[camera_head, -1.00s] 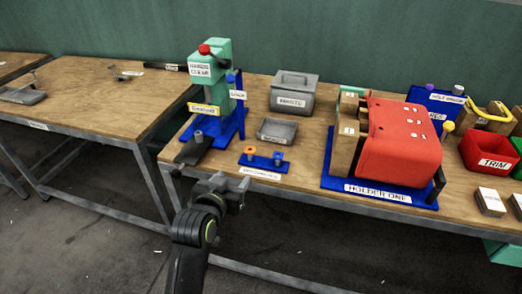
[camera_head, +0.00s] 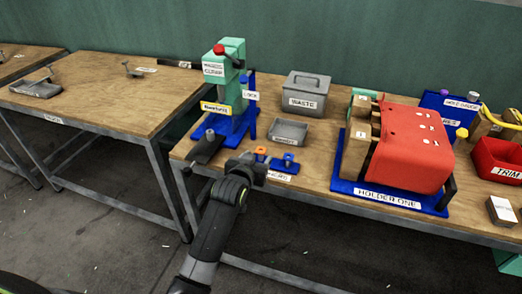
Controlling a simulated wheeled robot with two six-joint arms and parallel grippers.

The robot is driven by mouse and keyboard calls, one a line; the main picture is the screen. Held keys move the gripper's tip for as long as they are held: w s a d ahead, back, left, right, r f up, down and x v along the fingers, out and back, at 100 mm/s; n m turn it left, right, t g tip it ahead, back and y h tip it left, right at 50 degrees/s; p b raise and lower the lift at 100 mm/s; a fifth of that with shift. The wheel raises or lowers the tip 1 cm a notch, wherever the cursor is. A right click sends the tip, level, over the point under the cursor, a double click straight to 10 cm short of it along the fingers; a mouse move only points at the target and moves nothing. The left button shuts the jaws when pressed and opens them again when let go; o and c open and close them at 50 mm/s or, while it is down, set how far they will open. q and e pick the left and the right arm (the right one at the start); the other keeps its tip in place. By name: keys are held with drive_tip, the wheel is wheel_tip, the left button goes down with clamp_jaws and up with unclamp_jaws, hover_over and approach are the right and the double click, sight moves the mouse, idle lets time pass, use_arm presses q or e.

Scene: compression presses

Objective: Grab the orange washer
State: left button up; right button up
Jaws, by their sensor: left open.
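An orange washer (camera_head: 261,151) shows at the left end of a small blue stand (camera_head: 284,168) near the front edge of the workbench. A second small post with a bluish-grey top (camera_head: 288,156) stands at the stand's right end. My left gripper (camera_head: 254,168) is open and is just in front of and left of the stand, overlapping its left part in the view. The washer shows just above the gripper; I cannot tell whether they touch. The stand's front left part and part of its label are hidden. My right gripper is not in view.
A green press (camera_head: 227,75) on a blue base stands at left. A grey tray (camera_head: 289,131) and a lidded WASTE bin (camera_head: 305,95) are behind the stand. A red block (camera_head: 415,150) sits on the blue HOLDER ONE base at right. A red TRIM bin (camera_head: 495,162) is farther right.

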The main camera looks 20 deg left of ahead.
sight(262, 149)
use_arm(q)
drive_tip(key=shift+a+p+x, duration=0.2)
drive_tip(key=shift+x, duration=1.1)
drive_tip(key=shift+a+p+x, duration=0.15)
drive_tip(key=shift+p+x, duration=0.05)
drive_tip(key=shift+x, duration=1.1)
drive_tip(key=shift+c, duration=0.3)
drive_tip(key=c, duration=1)
